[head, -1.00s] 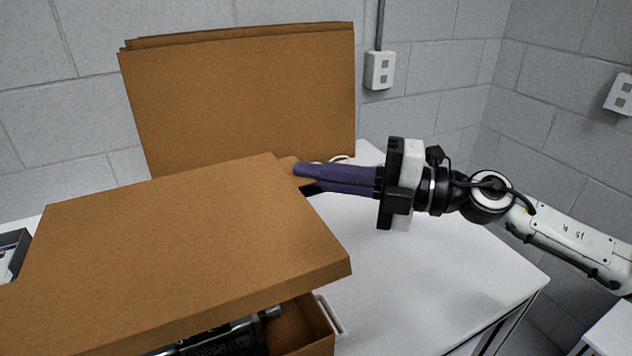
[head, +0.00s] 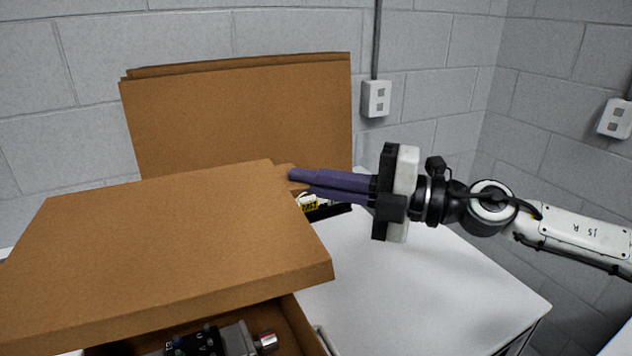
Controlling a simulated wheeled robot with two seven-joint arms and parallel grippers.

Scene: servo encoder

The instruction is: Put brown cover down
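The brown cover (head: 165,245) is a wide cardboard lid in the left half of the head view. It lies tilted over an open brown box (head: 300,328), with a gap at the front. My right gripper (head: 292,182) reaches in from the right, with its purple fingers at the cover's back right corner. A small brown flap shows at the fingertips, and the fingers look closed together there, but the contact is partly hidden. Inside the box a grey and black motor-like part (head: 225,342) shows below the cover's front edge. My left gripper is not in view.
A larger upright brown panel (head: 240,115) stands behind the cover. The white table (head: 430,285) is clear on the right. Block walls with outlet boxes (head: 376,98) stand behind.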

